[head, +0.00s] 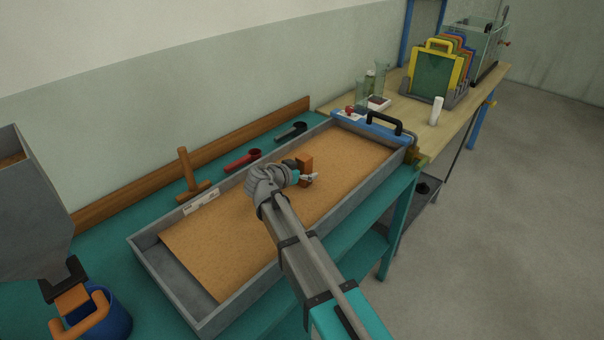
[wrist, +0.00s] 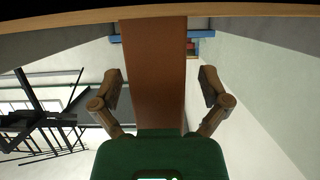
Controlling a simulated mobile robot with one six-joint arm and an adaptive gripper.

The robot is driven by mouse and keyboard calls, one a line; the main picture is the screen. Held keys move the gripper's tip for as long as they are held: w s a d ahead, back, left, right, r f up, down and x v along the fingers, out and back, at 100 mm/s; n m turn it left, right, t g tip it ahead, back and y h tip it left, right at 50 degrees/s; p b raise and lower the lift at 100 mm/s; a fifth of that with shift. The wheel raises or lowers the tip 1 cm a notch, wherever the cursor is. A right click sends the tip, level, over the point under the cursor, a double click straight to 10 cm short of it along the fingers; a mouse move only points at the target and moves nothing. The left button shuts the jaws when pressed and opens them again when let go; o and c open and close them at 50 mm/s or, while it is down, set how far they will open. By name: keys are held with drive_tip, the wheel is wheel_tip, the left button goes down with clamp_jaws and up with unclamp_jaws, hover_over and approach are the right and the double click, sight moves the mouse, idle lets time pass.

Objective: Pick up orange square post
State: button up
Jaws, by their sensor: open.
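The orange square post (head: 304,163) stands in the sand of the long grey tray (head: 165,270). My gripper (head: 304,178) is low over the sand, right at the post, and partly hides its lower part. In the wrist view the post (wrist: 155,65) fills the space between the two fingers of my gripper (wrist: 160,85). The fingers are open, one on each side, with a visible gap to the post on both sides. The post's foot is hidden in the head view.
A wooden T-shaped tool (head: 188,172), a red scoop (head: 243,160) and a dark scoop (head: 291,131) lie behind the tray. A blue end piece with a black handle (head: 383,122) closes the far end. A blue bucket (head: 108,318) is at lower left. Sand around the post is clear.

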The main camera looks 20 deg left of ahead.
clamp_jaws()
idle(0.4)
drive_tip(key=shift+r, duration=0.15)
wheel_tip(320, 180, up, 2)
drive_tip(key=shift+r+p, duration=0.1)
drive_tip(key=shift+p, duration=1.1)
drive_tip(key=s+d+r+p, duration=0.5)
drive_tip(key=s+r+p, duration=0.5)
drive_tip(key=s, duration=0.3)
drive_tip(key=shift+r+p, duration=0.25)
drive_tip(key=shift+p, duration=0.05)
